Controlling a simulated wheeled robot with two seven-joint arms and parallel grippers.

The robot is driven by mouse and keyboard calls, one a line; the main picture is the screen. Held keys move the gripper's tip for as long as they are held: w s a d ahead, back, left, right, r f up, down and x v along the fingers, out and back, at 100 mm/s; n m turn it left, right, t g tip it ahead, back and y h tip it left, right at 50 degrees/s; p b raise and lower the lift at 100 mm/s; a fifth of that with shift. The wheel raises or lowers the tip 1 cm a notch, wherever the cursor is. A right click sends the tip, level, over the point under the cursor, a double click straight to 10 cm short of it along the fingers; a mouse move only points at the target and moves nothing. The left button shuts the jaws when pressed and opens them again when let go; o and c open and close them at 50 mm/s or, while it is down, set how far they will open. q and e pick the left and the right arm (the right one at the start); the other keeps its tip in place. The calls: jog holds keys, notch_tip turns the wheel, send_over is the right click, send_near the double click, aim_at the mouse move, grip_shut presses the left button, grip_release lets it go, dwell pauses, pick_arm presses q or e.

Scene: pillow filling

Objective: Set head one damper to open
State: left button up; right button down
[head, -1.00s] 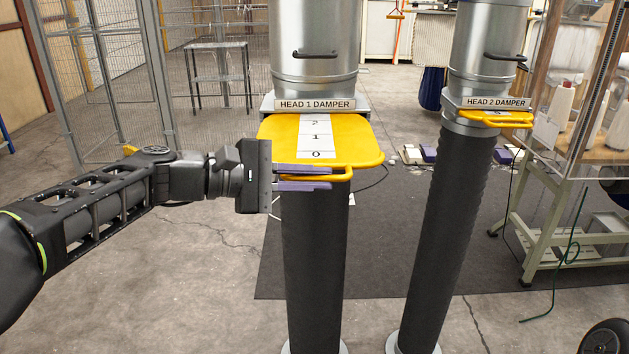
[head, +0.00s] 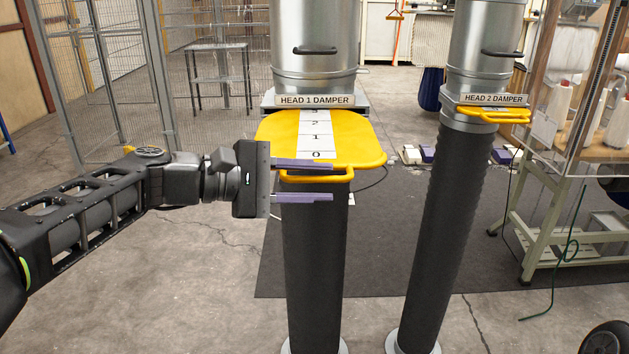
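The yellow head 1 damper plate (head: 356,140) sticks out toward me from under the HEAD 1 DAMPER label (head: 314,100). Its white scale (head: 316,137) shows 0, 1, 2 and part of a further mark at the label. The plate has a yellow front handle (head: 342,177). My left gripper (head: 331,180) is open, with one purple finger above the handle bar and one well below it. The handle lies between the fingers in this view. My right gripper is not in view.
The head 2 damper (head: 500,117) is at the right, with only its yellow handle end showing under its label. Dark pipes (head: 316,265) run down below both dampers. A glass-sided cabinet on a pale frame (head: 545,235) stands at the right. Concrete floor is free at the left.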

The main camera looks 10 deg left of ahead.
pick_arm(q)
jog(key=b+v, duration=0.1)
jog(key=v, duration=0.6)
jog(key=shift+s+a, duration=0.25)
jog(key=shift+a, duration=0.1)
